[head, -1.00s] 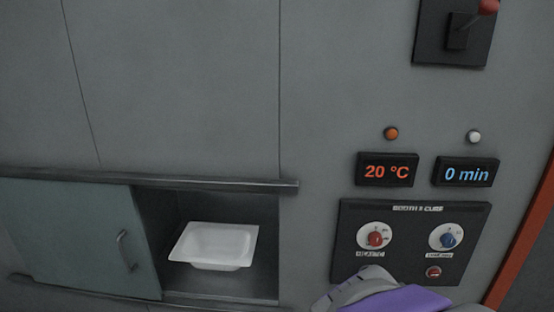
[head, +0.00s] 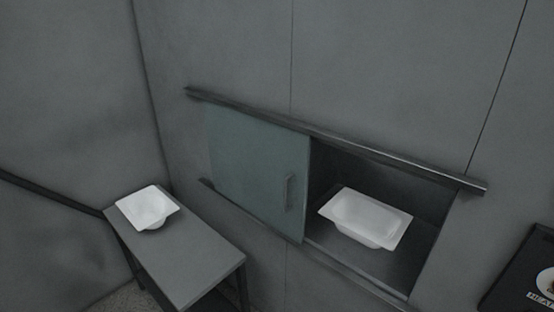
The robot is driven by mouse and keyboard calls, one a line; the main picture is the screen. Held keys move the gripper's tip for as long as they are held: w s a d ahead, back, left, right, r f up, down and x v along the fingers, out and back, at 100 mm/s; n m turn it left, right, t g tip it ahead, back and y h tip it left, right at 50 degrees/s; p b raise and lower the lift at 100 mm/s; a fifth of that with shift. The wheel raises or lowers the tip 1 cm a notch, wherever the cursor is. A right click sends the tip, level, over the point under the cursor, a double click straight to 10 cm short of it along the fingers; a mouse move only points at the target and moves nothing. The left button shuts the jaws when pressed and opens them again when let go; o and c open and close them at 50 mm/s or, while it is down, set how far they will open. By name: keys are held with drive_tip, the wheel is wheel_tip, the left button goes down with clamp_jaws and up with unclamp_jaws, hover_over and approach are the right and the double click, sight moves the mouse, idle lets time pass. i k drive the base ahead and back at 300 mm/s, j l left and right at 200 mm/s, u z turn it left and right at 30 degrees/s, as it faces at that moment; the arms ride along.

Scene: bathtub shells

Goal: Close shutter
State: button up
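The shutter (head: 252,165) is a grey-green sliding panel with a vertical handle (head: 289,194) near its right edge. It sits at the left between an upper rail (head: 330,137) and a lower rail (head: 350,273). The right part of the opening (head: 425,200) is uncovered. Inside it a white bathtub shell (head: 366,217) rests on the floor of the compartment. My gripper is not in the head view.
A second white bathtub shell (head: 147,208) stands on a grey table (head: 190,262) at the left, near the corner. A dark control panel (head: 527,268) is cut off at the right edge. A dark rail (head: 50,192) runs along the left wall.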

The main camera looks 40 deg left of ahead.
sight(261, 165)
drive_tip(key=u, duration=1.45)
